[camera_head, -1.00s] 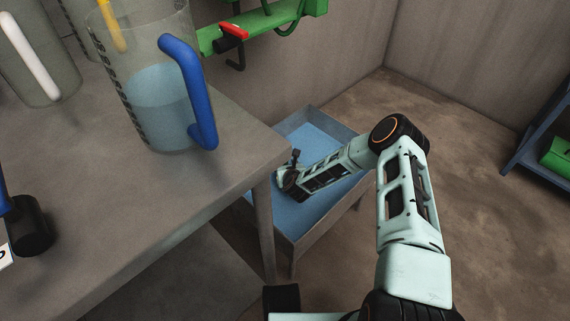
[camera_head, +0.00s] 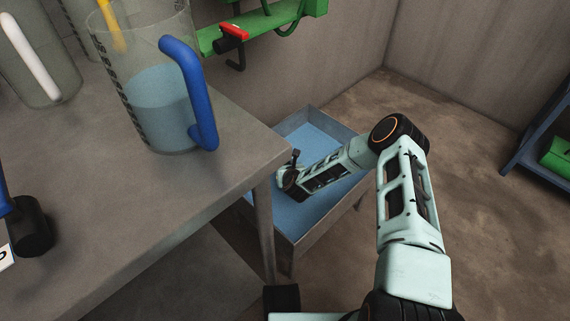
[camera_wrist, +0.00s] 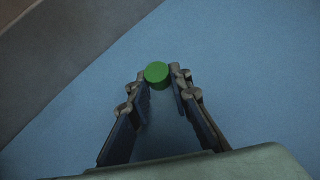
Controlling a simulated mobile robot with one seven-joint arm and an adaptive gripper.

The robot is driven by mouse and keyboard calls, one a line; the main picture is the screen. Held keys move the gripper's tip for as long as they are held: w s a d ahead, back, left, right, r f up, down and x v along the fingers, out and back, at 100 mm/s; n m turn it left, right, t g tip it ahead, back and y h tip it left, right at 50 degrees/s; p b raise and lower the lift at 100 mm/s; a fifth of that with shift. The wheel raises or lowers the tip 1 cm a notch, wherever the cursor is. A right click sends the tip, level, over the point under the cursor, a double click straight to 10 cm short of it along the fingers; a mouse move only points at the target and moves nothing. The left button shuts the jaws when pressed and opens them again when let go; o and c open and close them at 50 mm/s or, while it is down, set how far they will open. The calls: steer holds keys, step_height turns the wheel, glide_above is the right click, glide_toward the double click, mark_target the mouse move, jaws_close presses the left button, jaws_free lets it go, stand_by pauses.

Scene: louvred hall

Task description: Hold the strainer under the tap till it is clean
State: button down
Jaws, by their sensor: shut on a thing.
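My gripper (camera_wrist: 160,88) is shut on a green round-ended thing (camera_wrist: 157,73), which shows between its fingertips in the wrist view. It may be the handle of the strainer; no mesh or bowl is visible, so I cannot tell how clean it is. In the head view my arm reaches down into the grey basin (camera_head: 327,244), and the fingers are hidden. The basin holds a blue surface that looks like water (camera_head: 308,143). A tap with a red lever (camera_head: 234,31) and dark spout (camera_head: 237,56) is on the wall above and left of my gripper. No stream shows from it.
A grey table (camera_head: 190,190) stands left of the basin, its corner close to it. On it are a clear jug with a blue handle (camera_head: 160,115) and another with a white handle (camera_head: 40,75). A blue rack (camera_head: 540,125) stands far right. Floor between is clear.

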step_height(320, 180, up, 12)
steer(key=p, duration=0.7)
steer(key=shift+r+p, duration=0.15)
steer(key=shift+p, duration=0.25)
